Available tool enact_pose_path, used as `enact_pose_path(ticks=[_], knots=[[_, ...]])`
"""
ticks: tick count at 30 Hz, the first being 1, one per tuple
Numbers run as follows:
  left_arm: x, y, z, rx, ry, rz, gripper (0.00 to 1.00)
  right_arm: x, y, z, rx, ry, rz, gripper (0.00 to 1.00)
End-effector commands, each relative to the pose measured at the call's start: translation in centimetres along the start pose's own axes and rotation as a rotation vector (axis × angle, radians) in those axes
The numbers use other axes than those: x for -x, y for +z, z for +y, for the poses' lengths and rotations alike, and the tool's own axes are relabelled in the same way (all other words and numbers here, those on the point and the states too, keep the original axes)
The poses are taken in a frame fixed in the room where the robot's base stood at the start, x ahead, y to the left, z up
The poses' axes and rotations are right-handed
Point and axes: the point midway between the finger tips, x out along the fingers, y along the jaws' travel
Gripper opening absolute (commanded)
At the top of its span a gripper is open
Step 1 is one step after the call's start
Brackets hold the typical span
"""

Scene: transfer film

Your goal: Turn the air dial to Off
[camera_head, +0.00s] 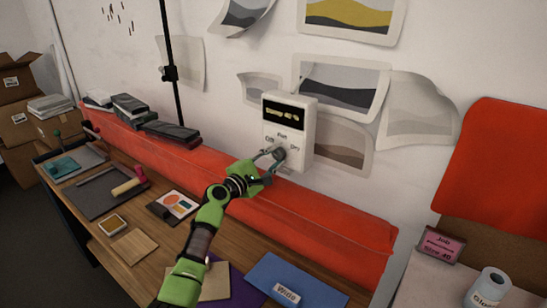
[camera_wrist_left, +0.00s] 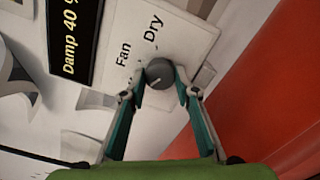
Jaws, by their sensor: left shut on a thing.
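A white control box (camera_head: 296,116) hangs on the wall, with a dark display (camera_head: 287,109) at its top and the labels Off, Fan and Dry below. In the wrist view the display (camera_wrist_left: 75,35) reads "Damp 40 %". The grey round dial (camera_wrist_left: 159,73) shows between my fingertips; its light mark seems to point down and left there, away from Dry. My left gripper (camera_head: 268,160) is shut on the dial, one finger on each side; it also shows in the wrist view (camera_wrist_left: 159,88). The Off label is hidden in the wrist view. My right gripper is out of view.
A long red padded ledge (camera_head: 310,222) runs below the box. The wooden bench (camera_head: 150,215) holds cards, a blue folder (camera_head: 290,278) and tools. A white jar (camera_head: 489,286) and a pink box (camera_head: 440,245) stand at right. Curled prints surround the box.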

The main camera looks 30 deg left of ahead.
Motion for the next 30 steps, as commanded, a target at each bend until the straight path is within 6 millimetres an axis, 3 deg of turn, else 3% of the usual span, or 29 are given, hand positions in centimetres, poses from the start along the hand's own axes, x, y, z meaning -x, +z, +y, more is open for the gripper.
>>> enact_pose_path(ticks=[10,11,12,13,24,30], knots=[[0.0,0.0,-0.1,0.007,-0.001,0.0,0.07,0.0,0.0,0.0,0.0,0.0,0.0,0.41],[0.0,0.0,-0.1,0.007,-0.001,0.0,0.34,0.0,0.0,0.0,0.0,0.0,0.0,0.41],[0.0,0.0,-0.1,0.006,-0.001,0.0,0.44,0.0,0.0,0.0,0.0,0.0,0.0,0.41],[0.0,0.0,-0.1,0.006,-0.001,0.0,0.45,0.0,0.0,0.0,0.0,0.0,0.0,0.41],[0.2,-0.1,-0.1,0.003,0.0,0.0,0.45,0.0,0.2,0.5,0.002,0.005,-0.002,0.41],[2.6,-0.1,-0.1,0.002,-0.001,0.001,0.45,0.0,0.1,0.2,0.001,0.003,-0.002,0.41]])
